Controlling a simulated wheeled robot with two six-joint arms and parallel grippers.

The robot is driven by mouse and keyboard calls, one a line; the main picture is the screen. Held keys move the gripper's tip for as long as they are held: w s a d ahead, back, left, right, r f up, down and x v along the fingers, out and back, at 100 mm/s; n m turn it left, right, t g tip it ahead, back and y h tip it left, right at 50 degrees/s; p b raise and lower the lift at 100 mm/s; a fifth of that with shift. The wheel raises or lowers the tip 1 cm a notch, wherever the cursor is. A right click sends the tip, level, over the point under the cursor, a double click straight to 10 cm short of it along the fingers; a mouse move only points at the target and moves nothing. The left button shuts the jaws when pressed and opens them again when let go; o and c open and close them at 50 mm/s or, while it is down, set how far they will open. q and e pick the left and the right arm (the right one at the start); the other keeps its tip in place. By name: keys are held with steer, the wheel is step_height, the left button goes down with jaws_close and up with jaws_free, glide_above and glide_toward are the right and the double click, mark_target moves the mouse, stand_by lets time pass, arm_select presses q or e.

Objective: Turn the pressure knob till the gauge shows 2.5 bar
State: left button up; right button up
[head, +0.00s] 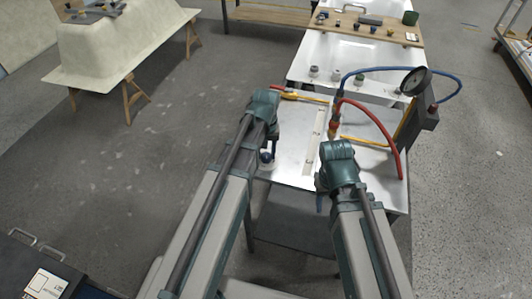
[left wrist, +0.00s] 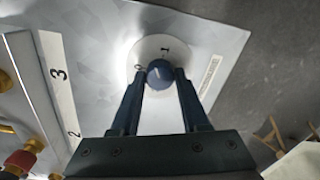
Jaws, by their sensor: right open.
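A dark blue round knob (left wrist: 160,73) sits on a white disc (left wrist: 150,48) marked 0 and 1 in the left wrist view. The knob also shows in the head view (head: 267,157). My left gripper (left wrist: 161,76) has one finger on each side of the knob, close against it. In the head view my left gripper (head: 267,148) is above the panel's left edge. The round gauge (head: 415,81) stands at the panel's right; its reading is too small to tell. My right gripper (head: 320,200) is open and empty near the panel's front edge, mostly hidden by its own wrist.
The white panel (head: 293,172) carries a numbered strip (head: 315,142). A red hose (head: 391,134) and a blue hose (head: 440,74) curve over its right side. Caps and fittings stand on the white surface behind. A pale tub shell (head: 120,45) stands on trestles at far left.

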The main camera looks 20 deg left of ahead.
arm_select(q)
jaws_close()
